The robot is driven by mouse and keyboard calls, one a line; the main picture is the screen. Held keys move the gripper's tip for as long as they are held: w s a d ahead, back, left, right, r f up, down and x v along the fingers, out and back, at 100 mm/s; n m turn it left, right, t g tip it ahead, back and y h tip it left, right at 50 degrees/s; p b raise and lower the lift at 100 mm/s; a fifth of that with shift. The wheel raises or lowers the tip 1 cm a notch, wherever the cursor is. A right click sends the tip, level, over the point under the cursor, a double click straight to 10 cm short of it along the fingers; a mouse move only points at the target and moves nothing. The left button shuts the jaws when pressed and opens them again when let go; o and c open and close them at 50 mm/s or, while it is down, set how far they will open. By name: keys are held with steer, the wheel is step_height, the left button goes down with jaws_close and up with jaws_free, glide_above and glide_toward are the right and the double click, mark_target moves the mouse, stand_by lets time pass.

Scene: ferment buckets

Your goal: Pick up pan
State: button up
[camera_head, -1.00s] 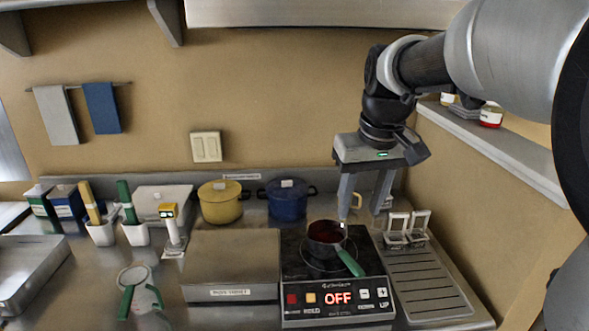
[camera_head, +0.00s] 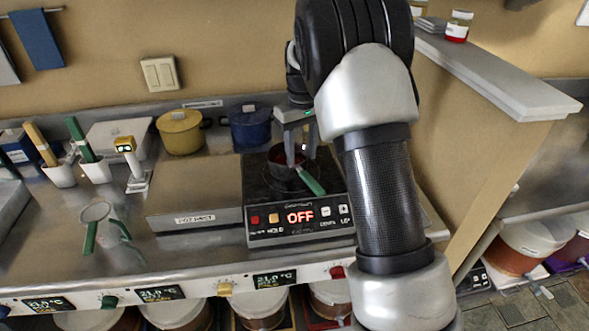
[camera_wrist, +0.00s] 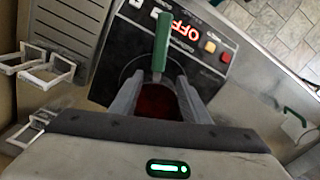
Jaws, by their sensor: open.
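The pan (camera_head: 281,171) is a small dark saucepan with a green handle (camera_head: 312,181), standing on the black cooktop (camera_head: 262,190), whose display reads OFF. In the wrist view the pan (camera_wrist: 155,100) holds dark red contents, and its handle (camera_wrist: 162,42) points away from my gripper. My gripper (camera_head: 301,160) is open and pointing down at the pan. In the wrist view the fingers of my gripper (camera_wrist: 158,82) lie on either side of the pan and the base of its handle. I cannot tell whether they touch it. My gripper partly hides the pan in both views.
A yellow pot (camera_head: 181,133) and a blue pot (camera_head: 250,128) stand behind. A flat metal box (camera_head: 195,190) is left of the cooktop. A green-handled strainer (camera_head: 96,212) lies further left. White wire racks (camera_wrist: 45,72) stand near the cooktop.

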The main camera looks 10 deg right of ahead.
mark_target(304, 172)
step_height(304, 172, down, 3)
steer(key=shift+r, duration=0.1)
steer(key=f, duration=0.4)
steer(key=shift+s+d+f+p, duration=0.1)
steer(key=shift+s+d+p, duration=0.15)
steer(key=shift+d+p, duration=0.1)
steer(key=shift+f, duration=0.6)
steer(key=shift+w+r, duration=0.1)
jaws_close()
